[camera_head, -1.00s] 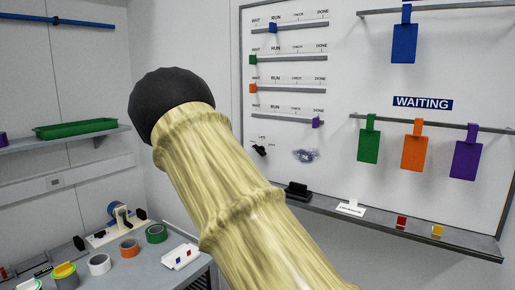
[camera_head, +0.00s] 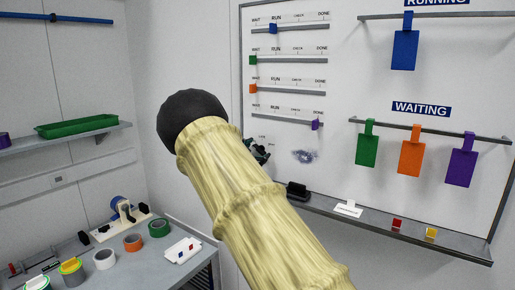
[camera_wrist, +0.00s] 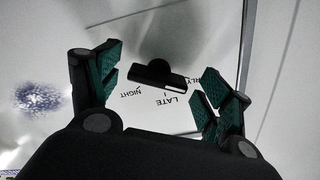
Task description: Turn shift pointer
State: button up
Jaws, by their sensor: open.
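The shift pointer (camera_wrist: 160,76) is a black bar with a round knob on the white board, seen in the wrist view. Printed words NIGHT and LATE, and part of a third ending in RLY, stand around it upside down. The bar lies slightly tilted near LATE and NIGHT. My gripper (camera_wrist: 160,82) is open, its dark green fingers on either side of the pointer in the picture, with no contact visible. In the head view my gripper (camera_head: 258,151) shows partly past my arm, in front of the lower left of the board; the pointer is hidden there.
Four-slider status rails (camera_head: 290,57) are above my gripper. A smudge (camera_head: 304,156) is to its right. A ledge (camera_head: 400,232) below carries a black block (camera_head: 298,192) and small cards. Coloured tags hang at right. A bench (camera_head: 150,262) with tape rolls is at lower left.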

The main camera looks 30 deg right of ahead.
jog(key=shift+w+d, duration=0.15)
jog(key=shift+d, duration=0.25)
jog(key=c, duration=1)
jog(key=shift+f, duration=0.1)
